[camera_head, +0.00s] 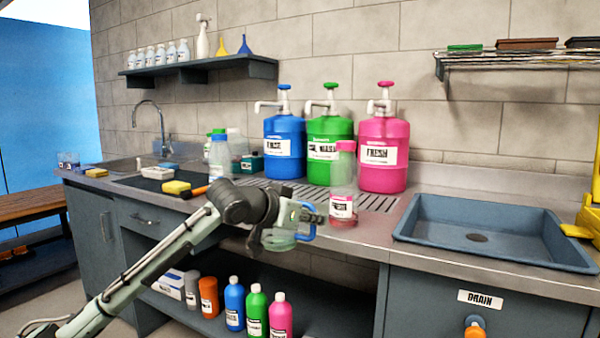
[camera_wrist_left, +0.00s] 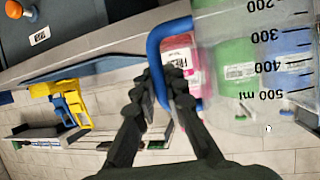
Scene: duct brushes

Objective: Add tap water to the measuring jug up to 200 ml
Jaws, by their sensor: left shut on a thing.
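The clear measuring jug (camera_head: 280,241) hangs in the air in front of the counter's front edge. My left gripper (camera_head: 311,213) is shut on its blue handle (camera_head: 309,232). In the left wrist view, the finger tips (camera_wrist_left: 168,88) close around the blue handle (camera_wrist_left: 155,50), and the see-through jug wall (camera_wrist_left: 250,70) shows marks from 200 to 500 ml. I cannot tell whether there is water in the jug. The curved metal tap (camera_head: 160,122) stands over a sink (camera_head: 122,165) at the far left, well away from the jug. My right gripper is not in view.
A clear pink-capped bottle (camera_head: 342,182) stands on the counter behind the gripper. Blue (camera_head: 284,140), green (camera_head: 330,150) and pink (camera_head: 383,152) pump dispensers stand behind. A blue-grey basin (camera_head: 495,235) is right.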

